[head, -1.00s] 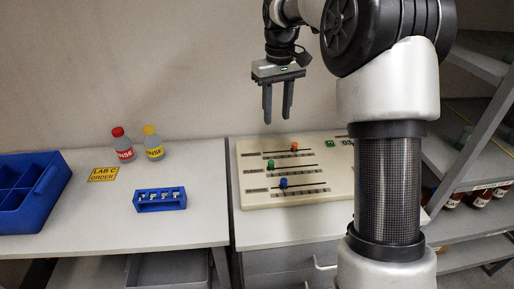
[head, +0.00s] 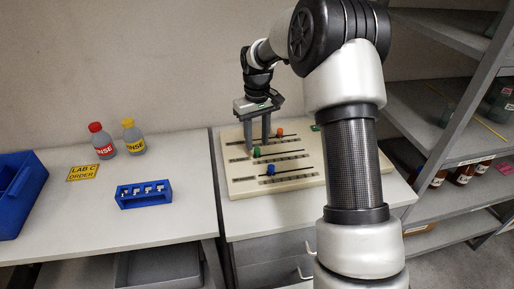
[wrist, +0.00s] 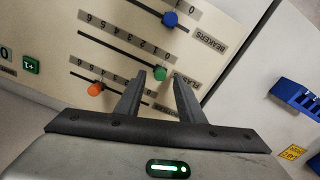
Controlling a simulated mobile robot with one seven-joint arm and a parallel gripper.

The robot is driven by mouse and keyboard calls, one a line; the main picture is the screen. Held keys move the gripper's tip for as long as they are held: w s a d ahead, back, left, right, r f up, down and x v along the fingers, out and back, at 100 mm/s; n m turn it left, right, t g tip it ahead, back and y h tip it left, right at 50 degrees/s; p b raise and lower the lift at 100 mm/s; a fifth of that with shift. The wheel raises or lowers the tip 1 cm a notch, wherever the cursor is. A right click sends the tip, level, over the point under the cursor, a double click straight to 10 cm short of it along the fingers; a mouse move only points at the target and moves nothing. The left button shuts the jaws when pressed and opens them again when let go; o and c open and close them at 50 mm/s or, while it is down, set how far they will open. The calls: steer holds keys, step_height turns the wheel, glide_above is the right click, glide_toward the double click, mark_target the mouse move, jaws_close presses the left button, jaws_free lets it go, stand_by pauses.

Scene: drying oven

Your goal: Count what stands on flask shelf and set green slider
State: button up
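The slider board (head: 235,185) lies on the right-hand bench with orange, green and blue knobs on separate slots. The green slider (head: 257,152) is on the middle slot, near its low-number end in the wrist view (wrist: 160,73). My gripper (head: 257,146) is open and lowered over the board. In the wrist view its fingertips (wrist: 160,78) appear on either side of the green knob; contact cannot be told. On the right rack, glassware (head: 497,103) stands on an upper shelf, partly cut off by the frame. I cannot read which shelf is the flask shelf.
The orange slider (head: 279,132) and blue slider (head: 270,170) flank the green one. Brown bottles (head: 463,173) stand on a lower rack shelf. A blue rack (head: 144,195), two rinse bottles (head: 101,140) and a blue bin (head: 18,190) are on the left bench.

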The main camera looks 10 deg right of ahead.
mark_target(257, 149)
steer(key=shift+f, duration=1.55)
steer(key=shift+c, duration=0.3)
jaws_close()
